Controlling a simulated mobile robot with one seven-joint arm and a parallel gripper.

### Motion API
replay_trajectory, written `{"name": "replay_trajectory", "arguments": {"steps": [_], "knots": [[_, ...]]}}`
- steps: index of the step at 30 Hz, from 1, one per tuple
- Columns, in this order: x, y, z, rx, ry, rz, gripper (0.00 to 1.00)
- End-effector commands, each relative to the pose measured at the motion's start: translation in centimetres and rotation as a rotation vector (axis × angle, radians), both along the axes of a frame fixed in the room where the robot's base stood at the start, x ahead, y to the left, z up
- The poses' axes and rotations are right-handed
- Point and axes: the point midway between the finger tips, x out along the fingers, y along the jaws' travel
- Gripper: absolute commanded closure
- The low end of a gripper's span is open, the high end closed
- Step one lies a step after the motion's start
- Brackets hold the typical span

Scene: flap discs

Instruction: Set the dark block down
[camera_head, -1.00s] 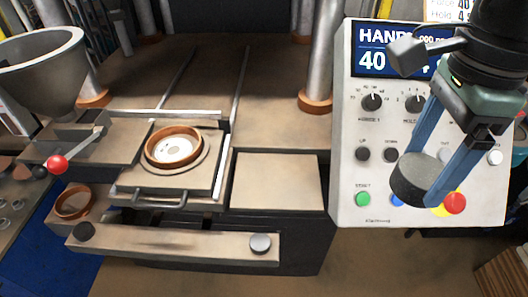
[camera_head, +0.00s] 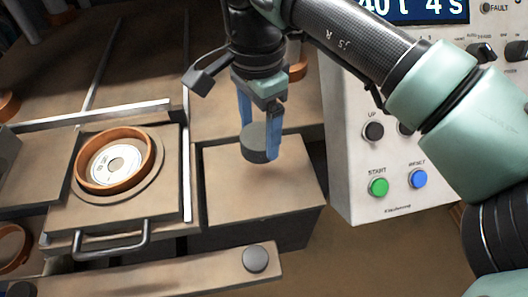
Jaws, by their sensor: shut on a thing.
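The dark block (camera_head: 254,146) is a short, round, dark grey piece. My gripper (camera_head: 260,142) is shut on it, with one blue finger on each side. The gripper points down and holds the block over the flat tan top of a block-shaped stand (camera_head: 255,196), towards its back part. I cannot tell whether the block's underside touches that top or is a little above it.
Left of the stand is a plate with a handle (camera_head: 98,246), bearing a copper-coloured ring (camera_head: 138,180) around a pale disc (camera_head: 112,166). A control panel (camera_head: 362,190) stands at right. A bar with a round knob (camera_head: 256,258) runs in front. The stand's front top is clear.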

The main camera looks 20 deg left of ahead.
Motion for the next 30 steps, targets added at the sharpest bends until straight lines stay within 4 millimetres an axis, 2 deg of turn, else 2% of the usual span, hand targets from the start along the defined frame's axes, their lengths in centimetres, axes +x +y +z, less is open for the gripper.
{"name": "replay_trajectory", "arguments": {"steps": [3, 10, 16, 27, 28, 30], "knots": [[-0.1, 0.0, -1.8, 0.002, 0.002, 0.000, 0.96], [0.0, 0.0, -3.7, 0.002, 0.000, -0.002, 0.96], [0.0, 0.0, -6.3, 0.001, 0.000, -0.002, 0.96], [0.0, -0.1, -7.0, 0.000, -0.002, -0.002, 0.96], [0.0, -0.1, -6.9, 0.000, -0.001, -0.002, 0.17], [0.0, -0.1, -6.9, 0.000, -0.001, -0.003, 0.04]]}}
